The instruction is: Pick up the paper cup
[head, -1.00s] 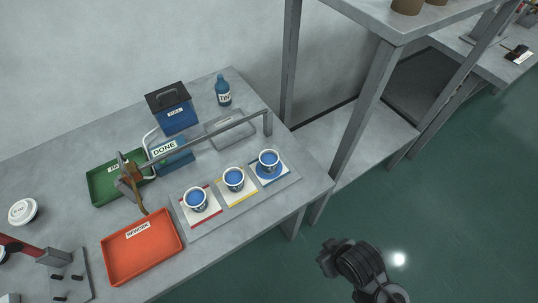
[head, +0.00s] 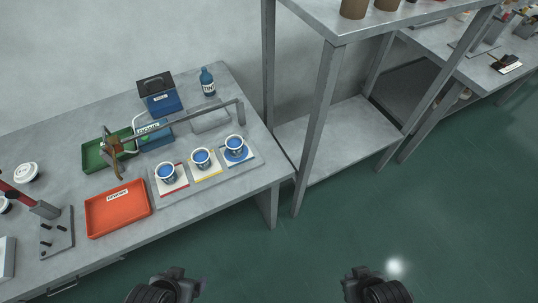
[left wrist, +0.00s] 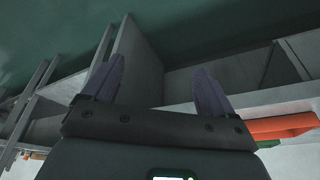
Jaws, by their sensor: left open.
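Brown paper-like cups (head: 353,8) stand on the upper shelf (head: 318,28) at the top of the head view, cut off by the frame edge. Three cups with blue contents stand on a grey tray on the left bench: one on a red-edged card (head: 167,174), one on a yellow-edged card (head: 201,159), one on a blue-marked card (head: 235,145). My left gripper (head: 203,284) is low in the head view, in front of the bench and away from all cups. In the left wrist view its fingers (left wrist: 157,72) are apart with nothing between them. My right gripper (head: 348,274) is at the bottom right; its fingers are unclear.
The left bench holds an orange tray (head: 118,209), a green tray (head: 96,160), a blue lidded box (head: 160,98) and a blue bottle (head: 207,83). Shelf posts (head: 316,135) stand right of the bench. Green floor (head: 330,235) is open in front.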

